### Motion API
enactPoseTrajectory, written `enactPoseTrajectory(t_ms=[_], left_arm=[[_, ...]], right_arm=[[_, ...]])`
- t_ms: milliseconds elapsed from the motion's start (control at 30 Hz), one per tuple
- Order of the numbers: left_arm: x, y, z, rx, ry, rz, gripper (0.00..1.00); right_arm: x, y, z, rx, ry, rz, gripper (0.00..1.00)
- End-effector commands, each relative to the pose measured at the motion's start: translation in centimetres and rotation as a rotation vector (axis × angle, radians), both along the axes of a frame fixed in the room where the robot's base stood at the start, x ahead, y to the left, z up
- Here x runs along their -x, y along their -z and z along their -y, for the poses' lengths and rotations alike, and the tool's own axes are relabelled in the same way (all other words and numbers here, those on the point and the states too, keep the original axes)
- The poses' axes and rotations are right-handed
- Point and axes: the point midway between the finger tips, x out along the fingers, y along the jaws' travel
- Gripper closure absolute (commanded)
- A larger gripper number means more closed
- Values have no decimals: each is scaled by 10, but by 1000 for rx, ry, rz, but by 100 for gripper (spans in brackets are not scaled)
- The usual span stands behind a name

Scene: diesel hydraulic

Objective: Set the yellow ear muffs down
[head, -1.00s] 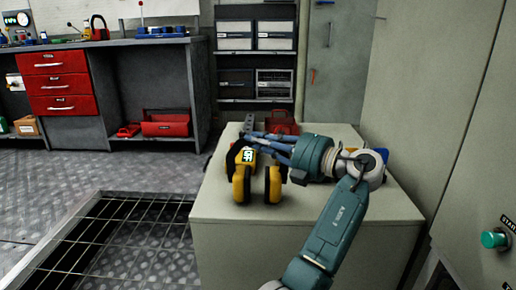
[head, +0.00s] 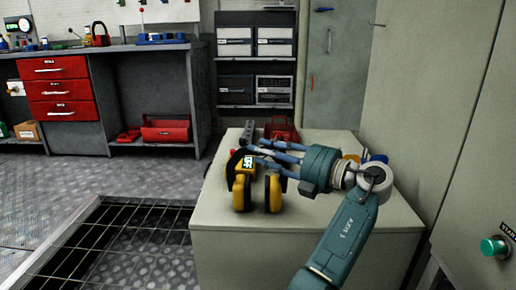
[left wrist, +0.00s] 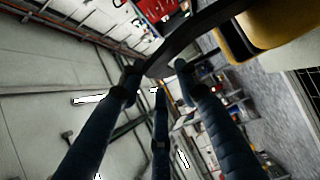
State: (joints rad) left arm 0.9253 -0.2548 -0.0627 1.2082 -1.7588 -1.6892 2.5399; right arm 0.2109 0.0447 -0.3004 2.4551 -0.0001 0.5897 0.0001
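The yellow ear muffs (head: 243,188), with a black headband, appear to rest on the left part of the light grey cabinet top (head: 340,208). My left gripper (head: 256,157) is just behind and to the right of them, its blue fingers spread around the headband region. In the left wrist view the fingers (left wrist: 158,78) are apart. The black headband (left wrist: 205,32) runs past their tips, and a yellow cup (left wrist: 275,25) is at upper right. Whether a fingertip still touches the band, I cannot tell. My right gripper is not in view.
A red case (head: 281,128) and a dark object (head: 248,131) stand at the back of the cabinet top. Yellow and blue items (head: 376,158) lie behind my wrist. A floor grating (head: 115,240) is left of the cabinet. The front of the top is clear.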

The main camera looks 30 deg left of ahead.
Motion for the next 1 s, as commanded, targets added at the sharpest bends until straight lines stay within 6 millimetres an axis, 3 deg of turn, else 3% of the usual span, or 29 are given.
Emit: enactPoseTrajectory(t_ms=[33,200,333,1000], left_arm=[[0,-3,11,1,3,-2,67],[1,-3,38,1,2,0,67],[2,-2,50,1,0,0,67],[2,-1,54,1,-1,2,67]], right_arm=[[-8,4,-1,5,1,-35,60],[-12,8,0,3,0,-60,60],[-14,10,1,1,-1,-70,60],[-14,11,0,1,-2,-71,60]])
